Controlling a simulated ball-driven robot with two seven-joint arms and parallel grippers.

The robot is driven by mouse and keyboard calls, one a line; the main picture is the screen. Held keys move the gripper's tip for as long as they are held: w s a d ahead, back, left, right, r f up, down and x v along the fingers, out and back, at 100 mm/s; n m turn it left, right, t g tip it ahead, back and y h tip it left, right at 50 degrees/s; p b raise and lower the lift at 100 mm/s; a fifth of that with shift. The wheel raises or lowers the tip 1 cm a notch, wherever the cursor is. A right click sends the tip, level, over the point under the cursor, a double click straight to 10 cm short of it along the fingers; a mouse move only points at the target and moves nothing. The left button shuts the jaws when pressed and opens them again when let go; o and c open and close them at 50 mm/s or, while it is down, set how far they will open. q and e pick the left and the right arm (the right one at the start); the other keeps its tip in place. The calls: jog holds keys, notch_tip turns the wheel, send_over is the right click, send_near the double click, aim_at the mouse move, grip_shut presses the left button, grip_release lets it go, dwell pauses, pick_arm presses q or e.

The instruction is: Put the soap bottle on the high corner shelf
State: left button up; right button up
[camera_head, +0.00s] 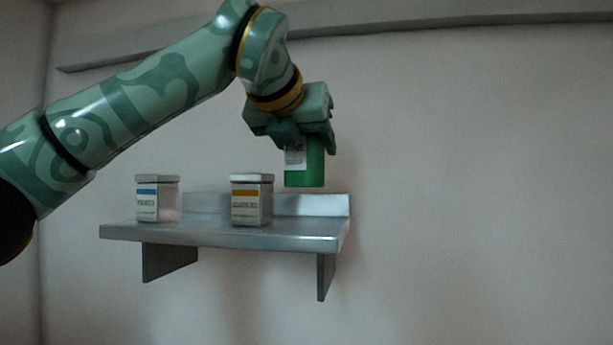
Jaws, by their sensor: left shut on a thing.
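The soap bottle (305,170) is green with a pale label. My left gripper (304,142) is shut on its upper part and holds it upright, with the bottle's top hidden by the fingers. The high corner shelf (300,234) is a grey metal wall shelf with a low back lip and two brackets. The bottle's base shows just above the shelf's right part in the picture; I cannot tell how far apart they are in depth. My right gripper is not in view.
Two lidded containers stand on the shelf: one with a blue-striped label (157,200) at the left, one with an orange-striped label (251,203) near the middle, just left of the bottle. The shelf's right end is bare. A grey rail (450,33) runs along the wall above.

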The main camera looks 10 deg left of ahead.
pick_arm(q)
jog(key=f, duration=0.2)
jog(key=w+f+p, duration=0.1)
jog(key=f, duration=0.1)
jog(key=w+f, duration=0.1)
jog(key=shift+w+d+f+p, duration=0.1)
jog(key=shift+w+f+p, duration=0.1)
jog(key=shift+f+p, duration=0.2)
jog(key=shift+f, duration=0.25)
jog(key=shift+s+f, duration=0.1)
jog(key=shift+f, duration=0.05)
jog(key=o, duration=1.2)
